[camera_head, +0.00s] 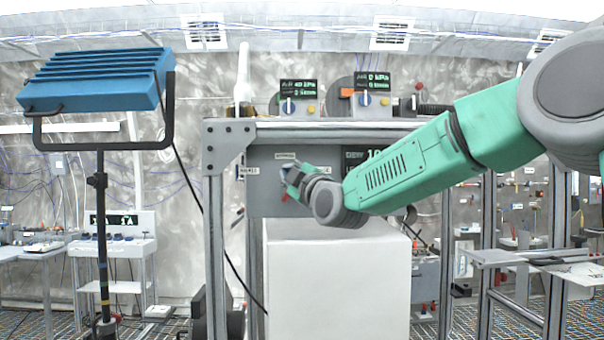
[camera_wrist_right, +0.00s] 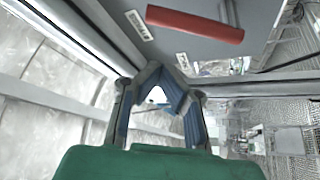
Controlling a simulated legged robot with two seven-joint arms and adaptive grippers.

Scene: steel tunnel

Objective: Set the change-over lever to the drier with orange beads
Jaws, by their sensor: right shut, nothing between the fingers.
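A grey panel (camera_head: 265,190) hangs in the metal frame, with small white labels too small to read. A red lever handle (camera_wrist_right: 195,24) shows large on the grey panel (camera_wrist_right: 120,12) in the right wrist view. In the head view only a small red bit (camera_head: 285,197) shows beside my right gripper (camera_head: 290,180), which partly hides it. My right gripper (camera_wrist_right: 172,80) is shut and empty, its blue-grey fingertips close to the panel and apart from the red handle in the wrist view. Drier beads cannot be made out. My left gripper is out of view.
A white box (camera_head: 335,280) stands below the panel. Two gauges with displays (camera_head: 298,87) (camera_head: 372,82) sit on the frame's top shelf. A blue lamp (camera_head: 95,78) on a stand is at the left. A side table (camera_head: 530,257) stands at the right.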

